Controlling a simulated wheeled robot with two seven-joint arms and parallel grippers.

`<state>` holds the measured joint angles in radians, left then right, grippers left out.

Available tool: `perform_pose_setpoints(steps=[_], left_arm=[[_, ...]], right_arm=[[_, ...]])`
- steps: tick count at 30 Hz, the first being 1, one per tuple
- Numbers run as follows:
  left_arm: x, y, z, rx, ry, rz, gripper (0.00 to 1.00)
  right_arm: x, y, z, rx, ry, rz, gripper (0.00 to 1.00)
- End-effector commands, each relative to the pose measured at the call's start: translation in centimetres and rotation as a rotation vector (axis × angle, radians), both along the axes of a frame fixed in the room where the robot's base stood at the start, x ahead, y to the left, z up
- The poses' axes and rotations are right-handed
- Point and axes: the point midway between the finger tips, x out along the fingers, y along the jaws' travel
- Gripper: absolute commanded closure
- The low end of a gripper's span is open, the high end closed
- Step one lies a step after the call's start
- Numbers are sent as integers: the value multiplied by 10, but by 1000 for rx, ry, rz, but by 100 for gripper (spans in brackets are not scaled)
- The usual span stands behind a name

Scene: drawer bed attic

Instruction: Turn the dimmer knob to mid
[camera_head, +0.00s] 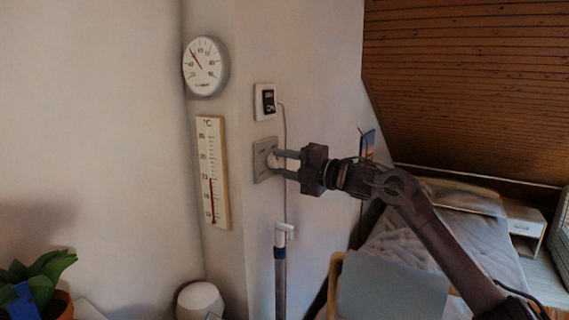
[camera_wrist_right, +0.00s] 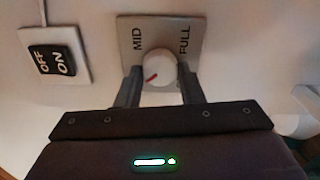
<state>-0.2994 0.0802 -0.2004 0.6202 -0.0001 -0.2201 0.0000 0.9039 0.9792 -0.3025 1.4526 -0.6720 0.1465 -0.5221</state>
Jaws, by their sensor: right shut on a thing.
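The dimmer knob (camera_wrist_right: 158,70) is a round white knob with a red pointer mark. It sits on a grey square plate (camera_head: 261,172) on the wall, lettered MID and FULL in the right wrist view (camera_wrist_right: 187,25). The red mark points to the lower left in that view, not at the MID lettering. My right gripper (camera_head: 275,163) reaches in from the right, with its two fingers on either side of the knob, shut on it. In the right wrist view the fingers (camera_wrist_right: 158,85) flank the knob. My left gripper is not in view.
An OFF/ON switch (camera_head: 265,102) with a cord is just above the plate. A round dial gauge (camera_head: 205,67) and a thermometer (camera_head: 213,173) hang to the left. A pole with a white top (camera_head: 283,235) stands below. A bed (camera_head: 440,235) is at right.

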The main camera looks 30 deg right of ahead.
Motion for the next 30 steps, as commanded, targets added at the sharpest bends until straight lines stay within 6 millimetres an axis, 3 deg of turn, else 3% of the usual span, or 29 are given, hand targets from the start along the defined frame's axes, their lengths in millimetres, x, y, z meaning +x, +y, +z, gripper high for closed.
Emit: perform_pose_setpoints(steps=[30], left_arm=[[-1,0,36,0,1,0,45]], right_arm=[[0,1,3,834,494,0,88]])
